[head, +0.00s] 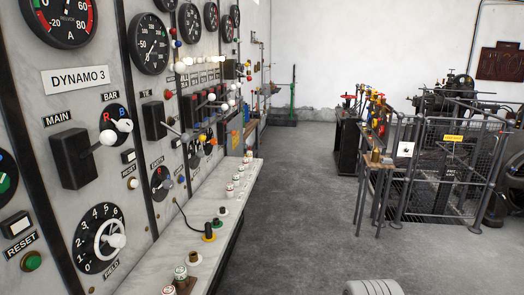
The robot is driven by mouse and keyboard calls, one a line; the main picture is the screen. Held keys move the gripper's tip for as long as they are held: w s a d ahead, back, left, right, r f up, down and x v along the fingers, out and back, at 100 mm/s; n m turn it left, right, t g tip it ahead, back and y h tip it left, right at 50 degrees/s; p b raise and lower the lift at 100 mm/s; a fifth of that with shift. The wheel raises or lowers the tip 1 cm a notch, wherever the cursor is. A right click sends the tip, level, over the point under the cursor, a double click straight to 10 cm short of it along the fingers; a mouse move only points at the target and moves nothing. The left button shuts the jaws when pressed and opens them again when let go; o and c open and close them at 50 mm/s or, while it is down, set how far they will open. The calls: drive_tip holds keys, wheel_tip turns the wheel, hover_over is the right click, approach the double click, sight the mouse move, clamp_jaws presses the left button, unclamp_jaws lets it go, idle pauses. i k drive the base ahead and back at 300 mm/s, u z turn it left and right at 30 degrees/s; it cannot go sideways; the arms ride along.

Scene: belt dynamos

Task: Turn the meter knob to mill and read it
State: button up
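A pale panel marked "DYNAMO 3" (75,79) fills the left side of the head view. No knob with a readable "meter" or "mill" label shows. A selector knob (123,125) with R and B marks sits under the "BAR" label. A large white "FIELD" dial knob (114,241) has numbers around it. A small dark rotary knob (160,181) sits to its upper right. Round dial gauges run along the top, with an ammeter (66,18) nearest and another gauge (149,43) beyond it. Farther panel labels are too small to read.
A marble ledge (213,228) with several small knobs and plugs juts out below the panels. The grey floor (290,190) is open in the middle. A railed machine cage (450,170) and a small stand with coloured tools (378,165) stand at right.

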sight(200, 153)
drive_tip(key=z, duration=0.55)
drive_tip(key=i, duration=2.3)
drive_tip(key=u, duration=1.8)
